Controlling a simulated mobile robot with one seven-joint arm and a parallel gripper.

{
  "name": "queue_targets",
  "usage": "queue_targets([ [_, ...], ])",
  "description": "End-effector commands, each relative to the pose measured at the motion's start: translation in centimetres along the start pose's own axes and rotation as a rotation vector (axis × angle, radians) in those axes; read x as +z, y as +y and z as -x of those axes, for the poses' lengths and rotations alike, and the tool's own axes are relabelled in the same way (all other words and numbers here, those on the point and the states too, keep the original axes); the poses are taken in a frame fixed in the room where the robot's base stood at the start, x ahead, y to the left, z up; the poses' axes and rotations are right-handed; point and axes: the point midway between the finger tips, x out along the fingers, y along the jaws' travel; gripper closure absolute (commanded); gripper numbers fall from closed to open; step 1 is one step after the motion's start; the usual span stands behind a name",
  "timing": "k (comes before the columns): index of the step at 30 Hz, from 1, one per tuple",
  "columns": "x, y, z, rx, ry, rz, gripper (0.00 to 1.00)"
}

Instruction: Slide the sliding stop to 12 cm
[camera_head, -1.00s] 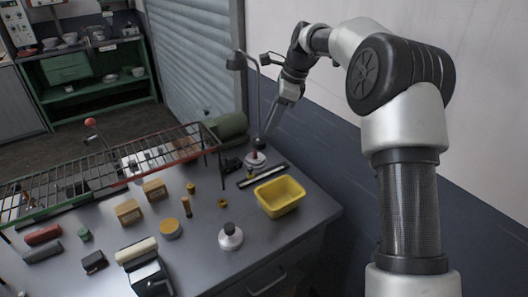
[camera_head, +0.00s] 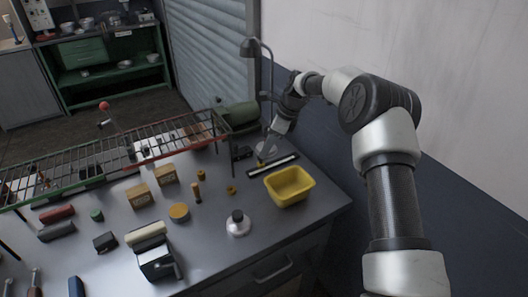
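A dark rail with a pale strip (camera_head: 282,163) lies on the bench behind the yellow tub. A small dark and orange piece (camera_head: 262,163), which looks like the sliding stop, sits near the rail's left part. The scale marks are too small to read.
A yellow tub (camera_head: 290,187) stands just in front of the rail. A desk lamp (camera_head: 256,50) rises behind my gripper, close to my arm. A wire rack (camera_head: 110,157) spans the bench's back left. A white-and-black flask (camera_head: 238,223) and small blocks stand in front.

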Motion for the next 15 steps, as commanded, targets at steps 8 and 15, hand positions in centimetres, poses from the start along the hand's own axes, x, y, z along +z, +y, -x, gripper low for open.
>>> queue_targets([
  [8,0.1,0.0,-2.8,0.001,0.000,0.001,0.63],
  [15,0.0,0.0,-3.1,0.000,0.000,0.001,0.63],
])
